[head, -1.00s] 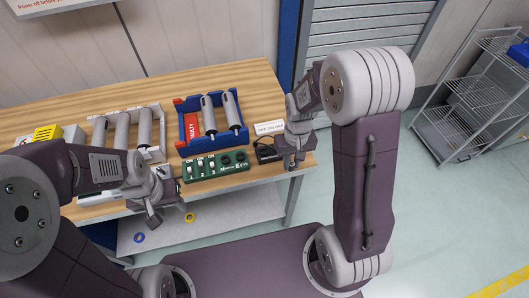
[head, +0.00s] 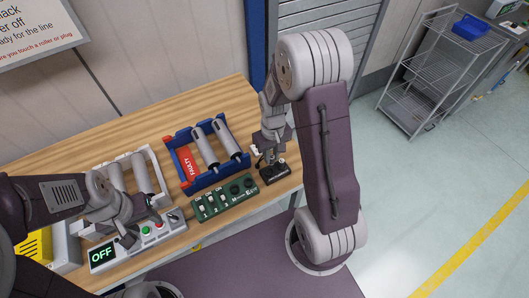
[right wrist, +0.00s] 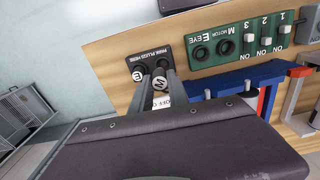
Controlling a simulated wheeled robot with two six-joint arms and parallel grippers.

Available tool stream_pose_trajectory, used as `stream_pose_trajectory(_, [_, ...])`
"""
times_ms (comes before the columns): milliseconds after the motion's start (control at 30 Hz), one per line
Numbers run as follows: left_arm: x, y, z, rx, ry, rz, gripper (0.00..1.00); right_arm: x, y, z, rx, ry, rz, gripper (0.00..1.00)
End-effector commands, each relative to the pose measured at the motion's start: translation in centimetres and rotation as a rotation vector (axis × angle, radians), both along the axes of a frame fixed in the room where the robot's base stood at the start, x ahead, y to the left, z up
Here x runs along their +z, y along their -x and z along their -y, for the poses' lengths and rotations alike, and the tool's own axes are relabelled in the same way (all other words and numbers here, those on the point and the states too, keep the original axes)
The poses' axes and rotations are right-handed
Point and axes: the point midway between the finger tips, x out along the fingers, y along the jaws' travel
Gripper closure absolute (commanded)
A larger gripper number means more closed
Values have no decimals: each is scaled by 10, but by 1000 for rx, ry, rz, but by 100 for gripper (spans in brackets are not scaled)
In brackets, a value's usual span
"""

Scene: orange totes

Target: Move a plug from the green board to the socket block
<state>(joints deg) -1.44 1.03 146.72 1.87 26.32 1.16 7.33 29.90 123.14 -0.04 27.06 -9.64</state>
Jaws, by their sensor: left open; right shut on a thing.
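The green board (head: 225,197) lies near the table's front edge, with numbered switches and two dark sockets marked MOTOR and EYE; both look empty, and it also shows in the right wrist view (right wrist: 238,40). The black socket block (head: 275,172) is right of it, labelled PARK PLUGS HERE. My right gripper (head: 268,160) is shut on the plug marked M (right wrist: 160,84) at the block; I cannot tell whether the plug is fully seated. A plug marked E (right wrist: 137,75) stands beside it at the block. My left gripper (head: 140,228) is open and empty over the control box.
The control box (head: 135,246) has an OFF display and red and green buttons. A blue tray (head: 210,181) with a red FAULTY label holds two rollers behind the board. A white rack (head: 125,158) with rollers stands left. A wire shelf (head: 430,85) is far right.

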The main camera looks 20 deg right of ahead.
Motion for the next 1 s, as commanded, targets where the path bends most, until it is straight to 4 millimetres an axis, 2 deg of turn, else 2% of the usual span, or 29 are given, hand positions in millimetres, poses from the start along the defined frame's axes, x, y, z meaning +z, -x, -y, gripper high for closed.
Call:
stream_pose_trajectory(500, [-48, -1, 0, 0, 0, 0, 54, -51, -1, -1, 1, 0, 0, 100])
stream_pose_trajectory(1000, [-50, -1, 0, 0, 0, 0, 54, -53, -1, -1, 1, 0, 0, 100])
